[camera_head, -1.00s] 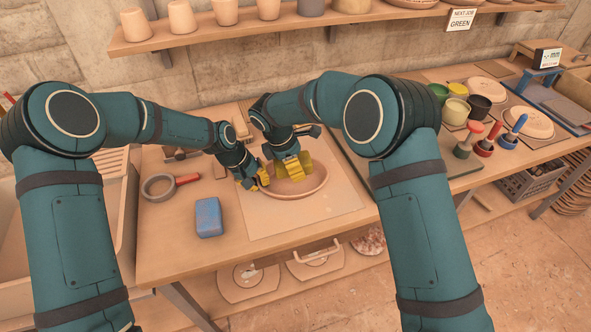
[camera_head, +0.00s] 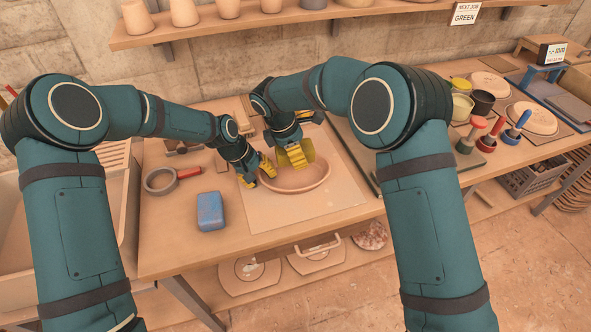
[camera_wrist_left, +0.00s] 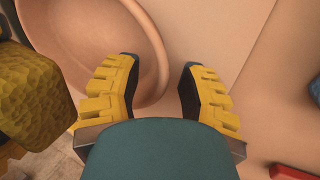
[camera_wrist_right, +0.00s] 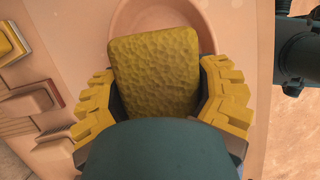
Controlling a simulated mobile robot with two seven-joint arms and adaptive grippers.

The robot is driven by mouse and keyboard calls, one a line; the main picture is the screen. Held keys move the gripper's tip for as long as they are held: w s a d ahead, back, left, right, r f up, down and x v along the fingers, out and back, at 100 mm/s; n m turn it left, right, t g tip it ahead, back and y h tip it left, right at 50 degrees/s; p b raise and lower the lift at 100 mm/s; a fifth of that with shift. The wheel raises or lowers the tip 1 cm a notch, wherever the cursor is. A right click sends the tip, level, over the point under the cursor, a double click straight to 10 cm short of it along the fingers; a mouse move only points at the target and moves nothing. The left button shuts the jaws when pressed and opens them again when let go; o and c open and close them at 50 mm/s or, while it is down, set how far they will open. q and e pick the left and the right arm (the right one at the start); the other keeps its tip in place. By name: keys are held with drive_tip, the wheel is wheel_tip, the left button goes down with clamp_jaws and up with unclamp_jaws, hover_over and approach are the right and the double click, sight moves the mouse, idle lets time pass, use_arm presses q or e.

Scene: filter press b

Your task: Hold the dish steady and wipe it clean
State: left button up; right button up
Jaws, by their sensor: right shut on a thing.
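A shallow pinkish clay dish (camera_head: 312,183) sits on a pale board (camera_head: 262,212) on the bench. My left gripper (camera_head: 262,171) is at the dish's left rim. In the left wrist view the left gripper (camera_wrist_left: 157,85) has its fingers apart, with the dish rim (camera_wrist_left: 160,50) between them and clear space to the right finger. My right gripper (camera_head: 296,154) is shut on a yellow sponge (camera_wrist_right: 155,72), over the back of the dish. The right wrist view shows the sponge between both fingers, hiding much of the dish (camera_wrist_right: 127,22).
Pots (camera_head: 482,102) and stamp-like tools (camera_head: 487,140) stand at the right. A wall shelf (camera_head: 230,28) runs behind.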

use_arm(q)
drive_tip(key=shift+r, duration=0.1)
drive_tip(key=v, duration=1.2)
drive_tip(key=shift+s, duration=0.15)
use_arm(e)
drive_tip(key=shift+s, duration=0.15)
